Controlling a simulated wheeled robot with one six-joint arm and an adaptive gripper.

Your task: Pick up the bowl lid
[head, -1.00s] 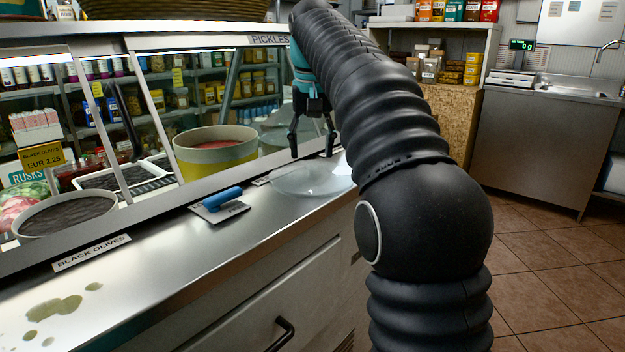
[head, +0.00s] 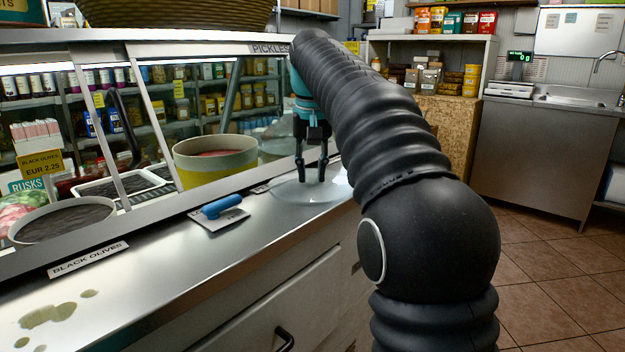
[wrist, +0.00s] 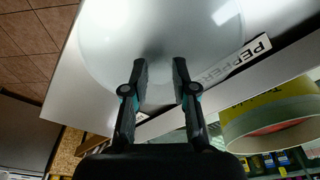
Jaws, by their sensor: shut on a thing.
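The bowl lid is a round, translucent, pale disc (head: 296,192) lying on the steel counter at the foot of the glass case. It also fills much of the upper wrist view (wrist: 128,32). My gripper (head: 311,180) points down over the middle of the lid, its fingertips at the lid's top. In the wrist view my gripper (wrist: 160,66) has its two fingers a small gap apart, shut on the lid's middle. The gripped part itself is too faint to make out. The lid looks level and at the counter; I cannot tell any gap beneath it.
A blue-handled scraper (head: 220,207) lies on the counter left of the lid. A yellow-and-white tub (head: 217,166) stands behind the glass. A label reading PEPPER (wrist: 240,58) lies beside the lid. Greenish spills (head: 50,314) mark the near counter.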

